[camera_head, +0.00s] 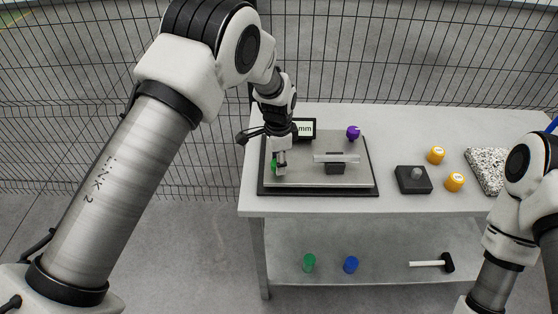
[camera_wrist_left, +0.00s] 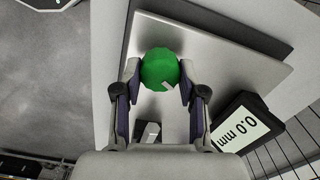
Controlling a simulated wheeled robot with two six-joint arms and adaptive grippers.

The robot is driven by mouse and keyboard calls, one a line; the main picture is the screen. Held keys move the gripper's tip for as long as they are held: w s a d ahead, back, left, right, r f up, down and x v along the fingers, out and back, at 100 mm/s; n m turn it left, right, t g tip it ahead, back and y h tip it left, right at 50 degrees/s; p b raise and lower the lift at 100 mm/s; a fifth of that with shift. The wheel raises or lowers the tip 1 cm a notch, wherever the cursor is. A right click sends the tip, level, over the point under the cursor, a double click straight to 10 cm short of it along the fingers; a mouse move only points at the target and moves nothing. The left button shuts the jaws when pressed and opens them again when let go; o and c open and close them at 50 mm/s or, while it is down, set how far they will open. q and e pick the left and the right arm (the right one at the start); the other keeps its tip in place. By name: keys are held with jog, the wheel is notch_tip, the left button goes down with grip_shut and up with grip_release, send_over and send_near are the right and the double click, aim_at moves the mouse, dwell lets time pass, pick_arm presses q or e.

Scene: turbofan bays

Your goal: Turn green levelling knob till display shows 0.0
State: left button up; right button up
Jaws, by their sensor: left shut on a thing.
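The green levelling knob (camera_wrist_left: 160,68) sits near a corner of the grey levelling plate (camera_wrist_left: 215,65). In the head view only a sliver of the knob (camera_head: 274,165) shows at the plate's left end. My left gripper (camera_head: 279,168) reaches down over it. In the left wrist view my left gripper (camera_wrist_left: 160,80) has a finger against each side of the knob and is shut on it. A pale mark shows on the knob's top. The display (camera_wrist_left: 242,124) reads 0.0 mm; in the head view my arm partly hides it. My right gripper is out of view.
A purple knob (camera_head: 353,132) and a clear bar on a dark block (camera_head: 335,169) are on the plate. A black box (camera_head: 412,179), two yellow-orange pieces (camera_head: 454,182) and a speckled slab (camera_head: 484,168) stand to the right. A mesh fence (camera_head: 400,55) runs behind the table (camera_head: 310,205).

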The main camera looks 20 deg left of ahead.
pick_arm(q)
jog(key=shift+s+f, duration=0.35)
jog(key=o, duration=0.9)
jog(key=shift+c, duration=0.2)
jog(key=shift+o, duration=1.4)
jog(key=shift+w, duration=0.1)
jog(key=shift+w+a, duration=0.1)
jog(key=shift+a, duration=0.05)
jog(key=shift+r, duration=0.15)
notch_tip(320, 180, up, 12)
jog(key=shift+w, duration=0.1)
